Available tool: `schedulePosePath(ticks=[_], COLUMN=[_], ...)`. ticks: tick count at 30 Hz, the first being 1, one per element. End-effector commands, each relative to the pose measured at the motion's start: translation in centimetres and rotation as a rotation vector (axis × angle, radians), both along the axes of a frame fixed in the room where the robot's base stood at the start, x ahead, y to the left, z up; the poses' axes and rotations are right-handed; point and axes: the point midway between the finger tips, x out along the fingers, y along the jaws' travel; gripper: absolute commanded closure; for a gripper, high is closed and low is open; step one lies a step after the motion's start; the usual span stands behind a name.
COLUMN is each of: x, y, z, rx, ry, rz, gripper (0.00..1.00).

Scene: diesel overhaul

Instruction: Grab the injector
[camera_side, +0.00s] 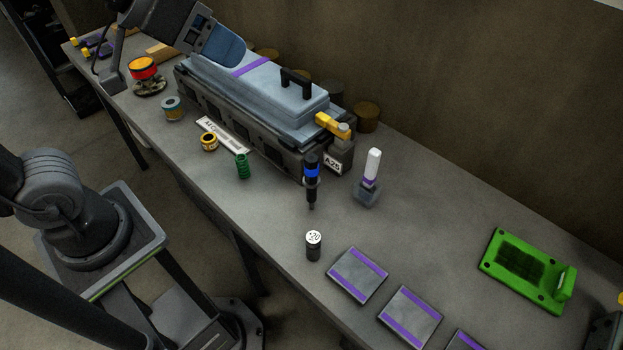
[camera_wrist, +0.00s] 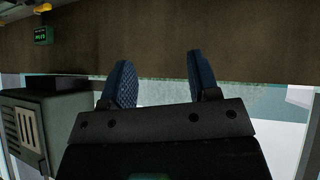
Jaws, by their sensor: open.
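The injector, as I take it, is the slim black part with a bright blue band (camera_side: 312,178). It stands upright, narrow end down, by the right front corner of the engine block (camera_side: 262,130); what holds it up cannot be told. My gripper (camera_side: 226,48) is high at the upper left, over or near the engine cover and well away from the injector. In the wrist view, my gripper's two blue textured fingers (camera_wrist: 162,80) are spread apart with nothing between them. The injector does not show in the wrist view.
The engine's grey cover (camera_side: 262,82) has a black handle. Near the injector are a white-and-purple bottle (camera_side: 372,167), a black cylinder with a white top (camera_side: 313,246), and a green spring (camera_side: 242,166). Purple-striped plates (camera_side: 357,275) and a green fixture (camera_side: 522,268) lie right. Bare tabletop (camera_side: 440,215) separates them.

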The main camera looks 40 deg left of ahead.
Motion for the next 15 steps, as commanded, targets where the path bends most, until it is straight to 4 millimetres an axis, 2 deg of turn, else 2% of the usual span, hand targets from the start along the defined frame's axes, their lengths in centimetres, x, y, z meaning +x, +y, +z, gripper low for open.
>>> schedulePosePath(ticks=[5,9,15], x=[3.5,6.4,9.4], y=[-4.7,-8.2,-10.8], z=[1.9,3.5,3.8], rx=[-0.138,-0.249,-0.307], ry=[-0.169,-0.326,-0.503], rz=[-0.056,-0.025,0.139], gripper=[0.45,0.45,0.45])
